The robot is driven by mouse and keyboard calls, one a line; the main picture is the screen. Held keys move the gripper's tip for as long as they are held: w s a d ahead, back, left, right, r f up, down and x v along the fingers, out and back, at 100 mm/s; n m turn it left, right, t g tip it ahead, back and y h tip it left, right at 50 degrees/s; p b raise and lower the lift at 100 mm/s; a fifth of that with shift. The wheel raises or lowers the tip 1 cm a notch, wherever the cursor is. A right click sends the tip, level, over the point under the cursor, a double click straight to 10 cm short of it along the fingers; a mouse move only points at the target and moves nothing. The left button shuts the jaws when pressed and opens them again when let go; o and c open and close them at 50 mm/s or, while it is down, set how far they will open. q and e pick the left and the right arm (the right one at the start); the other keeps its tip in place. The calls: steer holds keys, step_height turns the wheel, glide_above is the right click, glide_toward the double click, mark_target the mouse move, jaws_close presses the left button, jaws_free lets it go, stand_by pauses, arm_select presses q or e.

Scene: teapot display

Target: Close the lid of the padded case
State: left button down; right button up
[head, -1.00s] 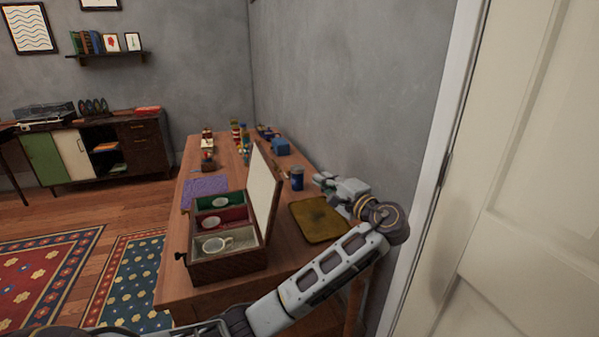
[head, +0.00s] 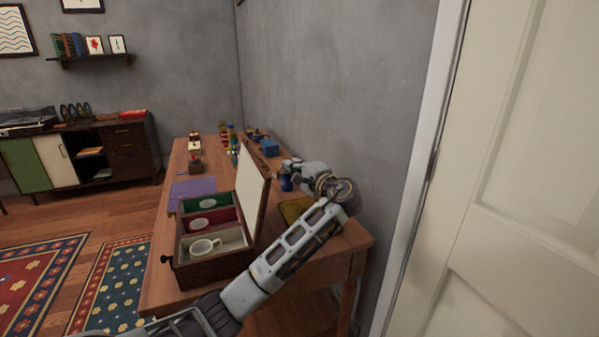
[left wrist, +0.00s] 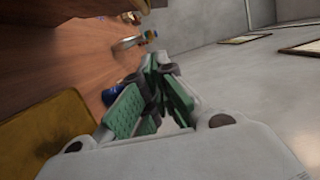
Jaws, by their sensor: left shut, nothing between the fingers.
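The padded case (head: 218,271) stands on the wooden table with its lid (head: 256,194) raised upright on the right side. Its compartments are green, red and pale. A white cup (head: 203,247) lies in the nearest, pale one, and pale round pieces lie in the other two. My left gripper (head: 287,166) is to the right of the lid, on its outer side and apart from it, above the table's far right part. In the left wrist view its green-padded fingers (left wrist: 154,92) are shut with nothing held. My right gripper is not in view.
A mustard mat (head: 293,209) lies right of the lid, partly hidden by my left arm. A blue can (head: 286,184) stands close by the gripper. A purple cloth (head: 190,193) and several small items lie beyond the case. The grey wall bounds the table's right side.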

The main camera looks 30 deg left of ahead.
arm_select(q)
steer(key=s+a, duration=0.2)
steer(key=s, duration=0.1)
steer(key=shift+a+r+b, duration=0.1)
steer(key=shift+a+b, duration=0.25)
steer(key=shift+b, duration=0.05)
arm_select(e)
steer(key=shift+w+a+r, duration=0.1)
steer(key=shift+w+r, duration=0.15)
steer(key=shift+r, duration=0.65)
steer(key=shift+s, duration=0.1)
